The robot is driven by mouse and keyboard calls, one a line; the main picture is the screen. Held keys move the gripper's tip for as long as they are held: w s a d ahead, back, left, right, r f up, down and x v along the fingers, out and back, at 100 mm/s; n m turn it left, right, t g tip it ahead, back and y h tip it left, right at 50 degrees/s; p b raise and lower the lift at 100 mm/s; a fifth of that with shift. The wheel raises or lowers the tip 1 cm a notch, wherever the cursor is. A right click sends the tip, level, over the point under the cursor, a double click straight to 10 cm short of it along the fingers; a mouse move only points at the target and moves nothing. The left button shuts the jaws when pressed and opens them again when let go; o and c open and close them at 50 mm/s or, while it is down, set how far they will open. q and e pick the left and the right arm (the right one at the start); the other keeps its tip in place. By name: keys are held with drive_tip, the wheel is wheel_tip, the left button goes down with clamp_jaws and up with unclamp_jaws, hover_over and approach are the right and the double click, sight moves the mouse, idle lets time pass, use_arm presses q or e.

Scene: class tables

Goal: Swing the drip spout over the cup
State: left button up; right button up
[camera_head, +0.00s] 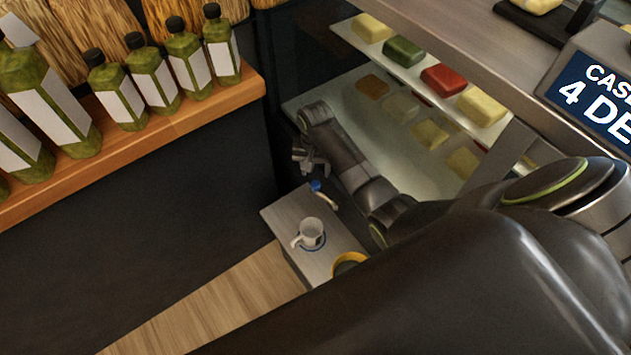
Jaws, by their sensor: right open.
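A white cup (312,231) with its handle to the left stands upright on a dark blue ring on a small grey counter (285,214). Behind it is a small pale spout (328,198) with a blue end (316,186). The spout lies toward the counter's back right edge, apart from the cup, and does not reach over it. My right gripper (313,165) is open and empty, a little beyond the blue end and apart from it. My left gripper is not in view.
A yellow ring-shaped thing (348,263) is partly hidden by my right arm. A glass case with coloured blocks (404,51) stands close behind that arm. Several green bottles (119,97) line a wooden shelf (190,117) at left. The dark space left of the counter looks free.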

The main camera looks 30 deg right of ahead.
sight(316, 184)
wheel_tip(316, 184, down, 7)
drive_tip(key=shift+r+b, duration=0.2)
drive_tip(key=shift+b, duration=0.35)
drive_tip(key=c, duration=0.9)
drive_tip(key=shift+r, duration=0.1)
drive_tip(key=shift+c, duration=0.4)
